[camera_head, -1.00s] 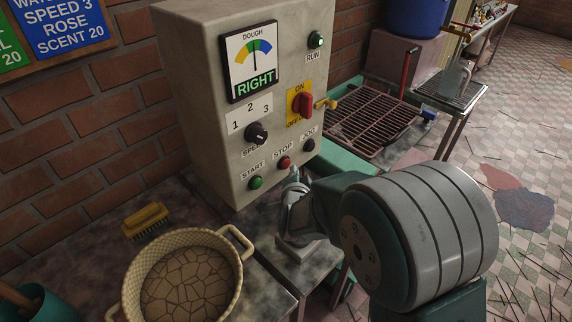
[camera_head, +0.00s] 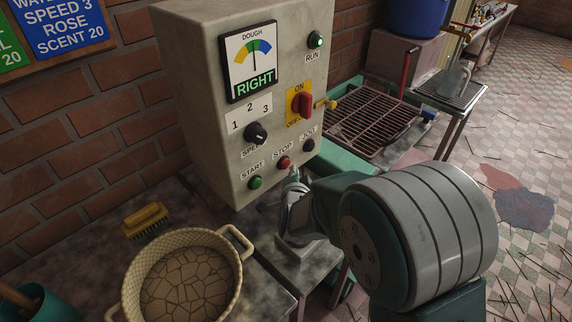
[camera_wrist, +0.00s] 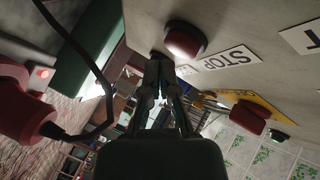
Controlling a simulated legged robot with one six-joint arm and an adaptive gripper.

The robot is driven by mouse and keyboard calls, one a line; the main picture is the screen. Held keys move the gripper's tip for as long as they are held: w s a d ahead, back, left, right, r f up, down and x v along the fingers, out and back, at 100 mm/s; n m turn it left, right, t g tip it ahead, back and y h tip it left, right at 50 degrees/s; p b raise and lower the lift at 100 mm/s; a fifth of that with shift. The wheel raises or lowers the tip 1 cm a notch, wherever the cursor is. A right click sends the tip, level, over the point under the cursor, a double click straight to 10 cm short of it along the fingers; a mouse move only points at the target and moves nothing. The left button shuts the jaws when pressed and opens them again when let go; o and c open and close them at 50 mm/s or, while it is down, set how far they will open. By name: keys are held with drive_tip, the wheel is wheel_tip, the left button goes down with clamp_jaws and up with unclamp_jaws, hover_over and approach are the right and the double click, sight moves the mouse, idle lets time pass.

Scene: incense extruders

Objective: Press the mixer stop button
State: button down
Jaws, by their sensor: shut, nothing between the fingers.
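The red STOP button (camera_head: 284,162) is on the lower front of the pale control box (camera_head: 215,150), between the green START button (camera_head: 255,183) and the dark JOG button (camera_head: 309,145). In the wrist view the STOP button (camera_wrist: 185,40) stands out from the panel beside its STOP label (camera_wrist: 230,58). My gripper (camera_head: 293,174) is shut and empty, just below the button in the head view. In the wrist view its fingertips (camera_wrist: 158,62) are close beside the button, to its left; I cannot tell whether they touch it. The green RUN lamp (camera_head: 315,40) is lit.
The red ON/OFF switch (camera_head: 302,105) and speed knob (camera_head: 256,134) are above the buttons. A woven basin (camera_head: 236,290) and a yellow brush (camera_head: 145,220) are on the bench at lower left. A grated tray (camera_head: 365,125) stands right of the box.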

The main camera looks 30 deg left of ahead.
drive_tip(key=shift+w+a+r, duration=0.1)
drive_tip(key=shift+a, duration=0.25)
drive_tip(key=shift+w+a, duration=0.1)
drive_tip(key=shift+a, duration=0.35)
idle(1.0)
drive_tip(key=shift+d, duration=0.1)
drive_tip(key=shift+s+d, duration=0.25)
drive_tip(key=shift+d, duration=0.5)
drive_tip(key=shift+d, duration=0.1)
drive_tip(key=shift+s+d, duration=0.25)
drive_tip(key=shift+d, duration=0.5)
drive_tip(key=shift+s+d, duration=0.2)
drive_tip(key=shift+d, duration=0.6)
drive_tip(key=shift+s+d, duration=0.25)
drive_tip(key=shift+d, duration=0.5)
